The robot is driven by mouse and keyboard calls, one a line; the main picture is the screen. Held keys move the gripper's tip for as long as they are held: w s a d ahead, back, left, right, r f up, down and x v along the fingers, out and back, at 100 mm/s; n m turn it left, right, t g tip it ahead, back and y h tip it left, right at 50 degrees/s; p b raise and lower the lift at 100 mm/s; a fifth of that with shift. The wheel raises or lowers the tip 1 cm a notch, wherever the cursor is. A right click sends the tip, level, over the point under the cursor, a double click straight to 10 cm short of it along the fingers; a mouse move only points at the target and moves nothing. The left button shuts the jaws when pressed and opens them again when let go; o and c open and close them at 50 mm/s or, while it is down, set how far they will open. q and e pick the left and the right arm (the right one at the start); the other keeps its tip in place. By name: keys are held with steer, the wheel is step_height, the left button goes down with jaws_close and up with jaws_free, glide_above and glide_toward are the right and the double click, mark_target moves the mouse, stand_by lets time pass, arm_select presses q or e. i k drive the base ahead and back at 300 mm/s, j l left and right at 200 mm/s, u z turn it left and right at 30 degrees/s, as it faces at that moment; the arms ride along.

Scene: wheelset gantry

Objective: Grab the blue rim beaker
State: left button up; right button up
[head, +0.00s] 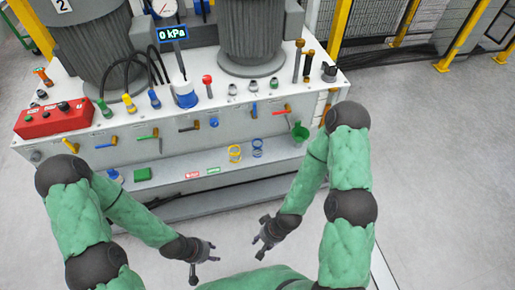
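My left gripper (204,262) is low in the picture, in front of the bench and well away from the beaker. Its fingers are apart and empty. My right gripper (259,230) is to its right, also in front of the bench, with fingers apart and nothing between them. Neither gripper touches anything.
The bench (215,102) carries two large dark cylinders, black hoses, a red box (54,121) and several knobs and valves. A green cup (300,133) hangs at its front right. Yellow and blue rings (258,148) are on the lower shelf. Floor in front is clear.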

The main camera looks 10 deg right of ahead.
mark_target(256, 144)
steer(key=i+l, duration=0.1)
steer(key=l, duration=0.15)
steer(key=i+l, duration=0.15)
steer(key=i+l+u, duration=0.15)
steer(key=l+u, duration=0.15)
steer(key=l, duration=0.2)
steer(key=i+l+u, duration=0.25)
steer(key=l, duration=0.3)
steer(key=l+u, duration=0.3)
steer(key=l, duration=0.2)
steer(key=u, duration=0.8)
